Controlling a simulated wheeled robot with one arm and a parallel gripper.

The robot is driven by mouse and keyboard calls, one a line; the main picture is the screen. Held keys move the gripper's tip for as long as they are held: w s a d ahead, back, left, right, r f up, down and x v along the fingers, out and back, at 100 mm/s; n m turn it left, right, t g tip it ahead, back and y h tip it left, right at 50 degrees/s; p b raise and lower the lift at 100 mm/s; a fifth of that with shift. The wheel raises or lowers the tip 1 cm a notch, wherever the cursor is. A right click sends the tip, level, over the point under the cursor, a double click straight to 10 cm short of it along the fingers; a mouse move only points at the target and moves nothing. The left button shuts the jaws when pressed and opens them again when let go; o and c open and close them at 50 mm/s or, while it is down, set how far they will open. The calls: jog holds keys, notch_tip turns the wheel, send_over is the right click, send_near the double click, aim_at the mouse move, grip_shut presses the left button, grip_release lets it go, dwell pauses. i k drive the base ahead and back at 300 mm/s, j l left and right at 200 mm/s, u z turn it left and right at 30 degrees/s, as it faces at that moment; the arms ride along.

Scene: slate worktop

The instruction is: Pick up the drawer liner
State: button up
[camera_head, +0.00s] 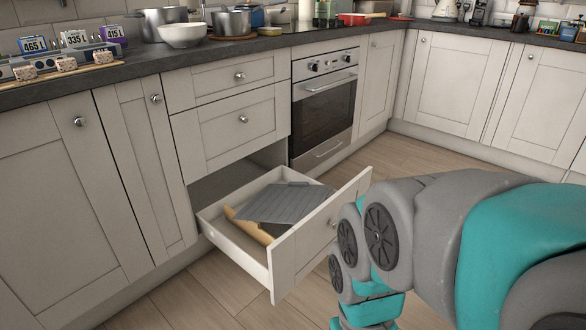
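A grey ribbed sheet, which looks like the drawer liner (290,203), lies tilted in the open bottom drawer (222,236). A tan, wood-coloured piece (250,229) shows beneath its left edge. The front right part of the drawer's inside is hidden by the drawer front (312,241). My grey and teal arm fills the lower right, just right of the drawer front. My gripper's fingers cannot be made out; the arm's lower end runs off the bottom edge of the picture.
The drawer sticks out over the wooden floor (205,297). An oven (322,105) is behind it to the right. The slate worktop (150,64) above holds pots, a white bowl (183,35) and number-labelled items. Floor is clear right of the oven.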

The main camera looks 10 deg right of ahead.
aim_at(289, 203)
jog(key=z, duration=0.1)
jog(key=i+l+u, duration=0.1)
jog(key=i+l, duration=0.3)
jog(key=i+l+u, duration=0.1)
jog(key=i+l, duration=0.3)
jog(key=i+l+u, duration=0.15)
jog(key=i+l, duration=0.25)
jog(key=i+l+u, duration=0.1)
jog(key=i+l, duration=0.25)
jog(key=l, duration=0.25)
jog(key=i+l+u, duration=0.1)
jog(key=i+l, duration=0.25)
jog(key=l, duration=0.2)
